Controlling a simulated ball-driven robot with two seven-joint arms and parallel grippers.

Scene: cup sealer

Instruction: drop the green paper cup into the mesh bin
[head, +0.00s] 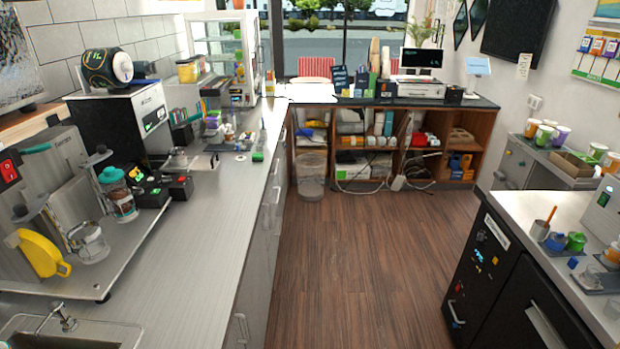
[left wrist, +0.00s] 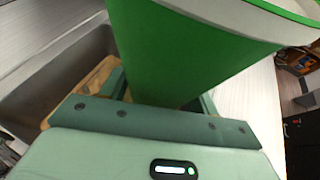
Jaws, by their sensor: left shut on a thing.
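The green paper cup (left wrist: 185,55) with a pale band near its rim fills the top of the left wrist view. My left gripper (left wrist: 163,98) is shut on it, with a finger on either side of the cup's lower part. The cup's base is hidden by the gripper. The mesh bin (head: 310,180) stands on the wooden floor at the far end of the left counter, in front of the low shelves. In the head view neither gripper nor the held cup shows.
The left wrist view shows a sink basin (left wrist: 50,80) to the left and a pale counter (left wrist: 262,100) to the right. In the head view, the long counter (head: 205,240) runs along the left. The floor (head: 360,260) in the middle is clear; a black cabinet (head: 490,270) stands right.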

